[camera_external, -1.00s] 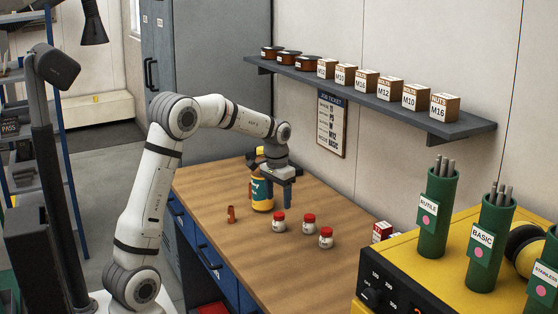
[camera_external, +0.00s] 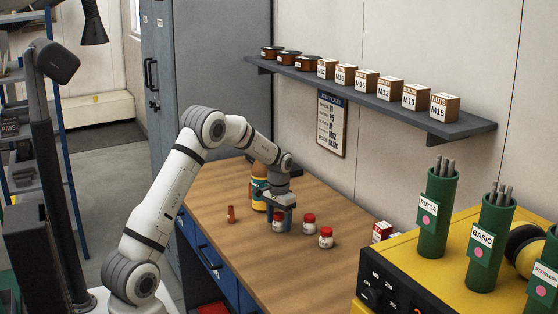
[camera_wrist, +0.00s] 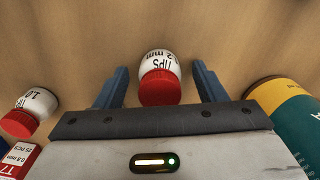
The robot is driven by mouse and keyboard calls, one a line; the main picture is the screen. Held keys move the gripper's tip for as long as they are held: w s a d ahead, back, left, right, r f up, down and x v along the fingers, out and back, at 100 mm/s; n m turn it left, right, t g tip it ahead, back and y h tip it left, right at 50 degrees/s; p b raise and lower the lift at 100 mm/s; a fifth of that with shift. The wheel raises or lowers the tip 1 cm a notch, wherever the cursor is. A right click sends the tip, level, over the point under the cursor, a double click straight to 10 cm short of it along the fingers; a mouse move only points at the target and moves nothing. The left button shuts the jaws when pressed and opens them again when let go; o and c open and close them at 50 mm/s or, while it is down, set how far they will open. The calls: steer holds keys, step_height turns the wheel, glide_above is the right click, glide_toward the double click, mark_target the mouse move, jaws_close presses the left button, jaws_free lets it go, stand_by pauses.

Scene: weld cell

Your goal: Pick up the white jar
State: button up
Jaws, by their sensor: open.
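A white jar with a red lid (camera_external: 278,227) stands on the wooden bench, partly hidden by my gripper (camera_external: 279,218). In the wrist view the white jar (camera_wrist: 158,62) sits between the two blue fingers of my gripper (camera_wrist: 160,76), with a gap on each side. Its label reads "TIPS" and ends in "2 mm". My gripper is open, lowered around the jar. Two similar white jars stand to the right, a middle jar (camera_external: 308,225) and a front jar (camera_external: 326,239). One jar marked "1.0" (camera_wrist: 38,102) shows at the left in the wrist view.
An orange and teal bottle (camera_external: 259,196) stands close behind my gripper and shows at the right of the wrist view (camera_wrist: 285,108). A small copper-coloured piece (camera_external: 231,214) stands to the left. A red-and-white box (camera_external: 382,231) is by the yellow machine (camera_external: 430,262). The bench front is clear.

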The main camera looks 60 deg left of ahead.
steer(key=shift+f, duration=0.15)
steer(key=c, duration=1.1)
